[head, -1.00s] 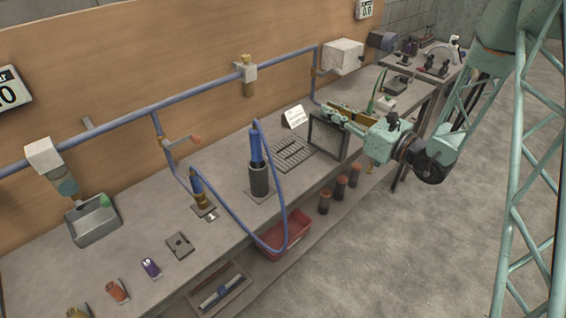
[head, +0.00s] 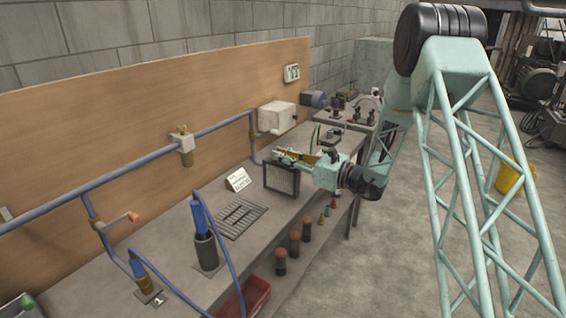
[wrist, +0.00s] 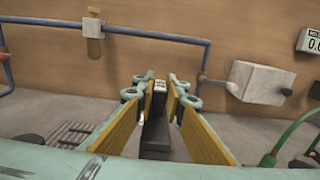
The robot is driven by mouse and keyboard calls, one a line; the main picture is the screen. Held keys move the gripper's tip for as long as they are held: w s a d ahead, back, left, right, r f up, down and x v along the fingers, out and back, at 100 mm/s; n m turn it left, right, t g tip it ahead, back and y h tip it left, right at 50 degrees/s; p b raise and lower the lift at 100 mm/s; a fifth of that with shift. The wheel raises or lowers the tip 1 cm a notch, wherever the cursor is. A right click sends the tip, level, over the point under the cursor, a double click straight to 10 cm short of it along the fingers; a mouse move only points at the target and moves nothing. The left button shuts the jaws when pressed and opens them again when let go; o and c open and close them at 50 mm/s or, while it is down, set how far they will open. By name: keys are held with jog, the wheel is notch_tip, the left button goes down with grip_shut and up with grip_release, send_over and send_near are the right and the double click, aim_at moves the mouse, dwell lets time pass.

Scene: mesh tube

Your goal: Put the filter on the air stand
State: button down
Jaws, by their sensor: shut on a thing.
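The filter (head: 282,180), a square panel with a dark frame and grey mesh face, is upright at the bench's right part in the head view. My gripper (head: 292,157) is shut on its top edge. In the wrist view, the filter's dark edge (wrist: 155,132) lies between the yellow-lined fingers of my gripper (wrist: 158,95). I cannot tell whether its bottom touches the bench. A flat slotted grate (head: 240,216) lies left of the filter, apart from it, with a white card (head: 237,179) behind. I cannot tell for sure whether this grate is the air stand.
A dark cup with blue tool (head: 206,250) stands left of the grate. A blue pipe (head: 222,128) and white box (head: 277,118) are along the back board. Red-topped cylinders (head: 295,243) and a red bin (head: 246,298) sit below the front edge.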

jog(key=shift+w+d, duration=0.2)
jog(key=shift+w, duration=0.85)
jog(key=shift+w+f+b, duration=0.15)
jog(key=shift+f+b, duration=0.1)
jog(key=shift+f, duration=0.7)
jog(key=shift+w+f+b, duration=0.15)
jog(key=shift+f+b, duration=0.1)
jog(key=shift+f, duration=0.75)
jog(key=c, duration=2.7)
grip_release()
